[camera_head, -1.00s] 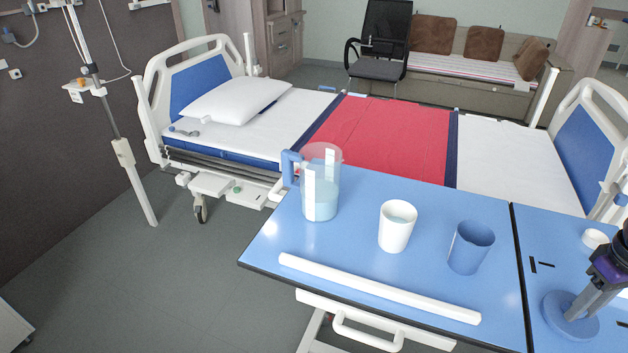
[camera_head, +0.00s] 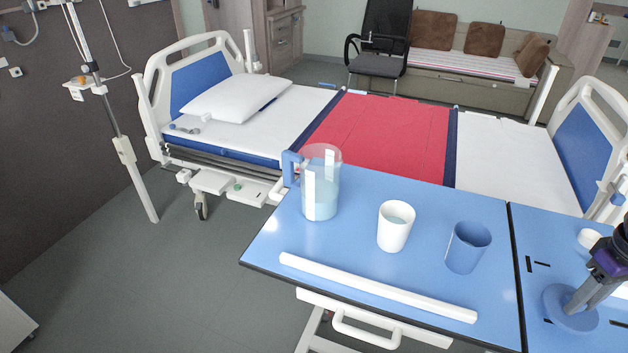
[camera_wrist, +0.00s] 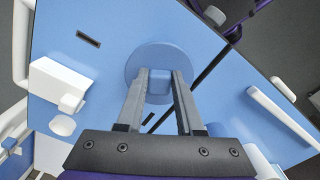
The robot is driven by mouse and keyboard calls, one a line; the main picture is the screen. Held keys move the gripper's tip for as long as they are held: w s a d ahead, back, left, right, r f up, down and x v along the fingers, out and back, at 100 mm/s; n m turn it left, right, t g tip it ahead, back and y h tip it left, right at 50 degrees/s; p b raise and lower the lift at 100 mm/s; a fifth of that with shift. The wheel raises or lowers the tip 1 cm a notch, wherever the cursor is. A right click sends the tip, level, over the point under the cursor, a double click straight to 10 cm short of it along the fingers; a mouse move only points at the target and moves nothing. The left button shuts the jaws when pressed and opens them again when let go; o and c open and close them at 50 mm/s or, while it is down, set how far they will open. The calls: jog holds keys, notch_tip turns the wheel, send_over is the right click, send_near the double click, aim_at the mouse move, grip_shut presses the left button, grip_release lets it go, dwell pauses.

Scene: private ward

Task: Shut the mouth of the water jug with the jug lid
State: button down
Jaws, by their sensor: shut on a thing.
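The clear water jug (camera_head: 321,190) with a blue handle stands upright at the far left of the blue table, its mouth open and water inside. The blue round jug lid (camera_head: 570,309) is at the right of the table. It also shows in the wrist view (camera_wrist: 143,66), with its knob between my fingers. My gripper (camera_head: 572,301) is shut on the lid's knob, pointing down; in the wrist view my gripper (camera_wrist: 159,84) hides part of the lid. I cannot tell whether the lid touches the table.
A white cup (camera_head: 396,227) with water and a blue cup (camera_head: 467,247) stand between jug and lid. A white bar (camera_head: 375,287) runs along the table's front. A white block (camera_wrist: 58,82) lies near the lid. The bed (camera_head: 262,125) is behind.

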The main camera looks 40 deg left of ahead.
jog(key=shift+r+p, duration=0.3)
jog(key=shift+r, duration=0.1)
notch_tip(320, 180, up, 5)
jog(key=p, duration=0.4)
dwell(0.4)
jog(key=shift+f, duration=0.1)
